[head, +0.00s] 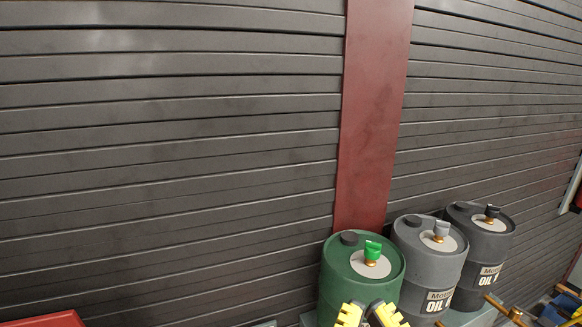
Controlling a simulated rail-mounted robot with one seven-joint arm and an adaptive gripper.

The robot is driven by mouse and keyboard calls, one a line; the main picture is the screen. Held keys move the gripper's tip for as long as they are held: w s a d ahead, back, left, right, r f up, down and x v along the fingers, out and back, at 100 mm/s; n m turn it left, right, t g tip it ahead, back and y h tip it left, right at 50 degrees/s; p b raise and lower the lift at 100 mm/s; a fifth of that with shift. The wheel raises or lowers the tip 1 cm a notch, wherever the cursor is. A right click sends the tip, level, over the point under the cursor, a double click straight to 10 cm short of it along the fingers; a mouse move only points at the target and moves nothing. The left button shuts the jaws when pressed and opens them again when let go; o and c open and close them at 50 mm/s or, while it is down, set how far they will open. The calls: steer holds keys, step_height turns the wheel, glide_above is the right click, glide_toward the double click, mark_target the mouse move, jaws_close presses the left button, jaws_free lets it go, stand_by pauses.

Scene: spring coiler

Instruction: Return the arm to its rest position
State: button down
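A pair of yellow ribbed pieces with black parts between them shows at the bottom edge of the head view, in front of the green barrel. They look like the tips of my gripper (369,314). The rest of it is cut off by the frame edge. I cannot tell whether it is open or shut, and I see nothing held in it. My arm's links are not visible.
A green barrel (336,277) and two grey oil barrels, the nearer (413,267) and the farther (467,252), stand by a dark slatted wall (170,150) with a red post (372,110). A red surface (45,320) is at lower left. Clutter fills the lower right.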

step_height(320, 180, up, 24)
steer(key=p, duration=2.1)
